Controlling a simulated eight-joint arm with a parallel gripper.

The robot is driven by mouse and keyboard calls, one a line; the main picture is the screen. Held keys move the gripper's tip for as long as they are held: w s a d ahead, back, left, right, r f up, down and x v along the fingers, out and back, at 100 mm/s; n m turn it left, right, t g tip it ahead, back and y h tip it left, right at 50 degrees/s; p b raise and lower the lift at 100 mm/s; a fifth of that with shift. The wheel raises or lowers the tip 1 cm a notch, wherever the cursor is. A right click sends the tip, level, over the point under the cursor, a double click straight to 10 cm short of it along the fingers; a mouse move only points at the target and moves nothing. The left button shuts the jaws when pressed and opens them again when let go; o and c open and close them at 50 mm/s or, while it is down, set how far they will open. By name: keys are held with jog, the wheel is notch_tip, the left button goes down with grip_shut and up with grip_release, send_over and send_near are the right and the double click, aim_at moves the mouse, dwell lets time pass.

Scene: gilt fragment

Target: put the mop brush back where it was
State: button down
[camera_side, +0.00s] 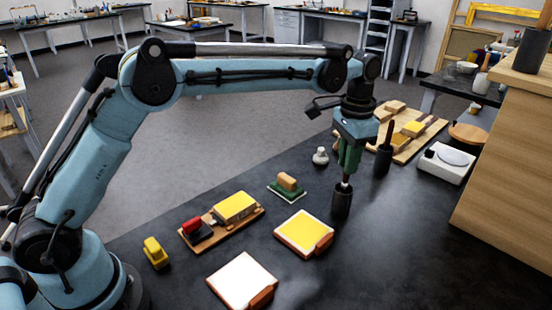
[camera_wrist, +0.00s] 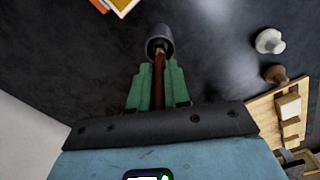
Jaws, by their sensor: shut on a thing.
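My gripper (camera_side: 348,170) points down over the dark bench, and its green fingers are shut on the mop brush. The brush's brown handle (camera_wrist: 158,75) runs between the fingers in the wrist view. A dark upright cup (camera_side: 341,203) stands directly below the fingers and also shows in the wrist view (camera_wrist: 160,33). The brush's lower end (camera_side: 345,184), pale in the side view, is at the cup's mouth. How deep it sits in the cup is hidden.
Another dark holder with a handle (camera_side: 383,160) stands close behind. A yellow pad (camera_side: 300,232) and white pad (camera_side: 243,277) lie in front. A white knob-like piece (camera_side: 321,156), a green-based block (camera_side: 287,186) and a wooden tray (camera_side: 431,131) are nearby. Bare bench lies right of the cup.

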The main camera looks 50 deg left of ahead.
aim_at(343, 189)
jog(key=shift+f, duration=1.8)
jog(key=shift+f, duration=0.1)
jog(key=c, duration=1.1)
grip_release()
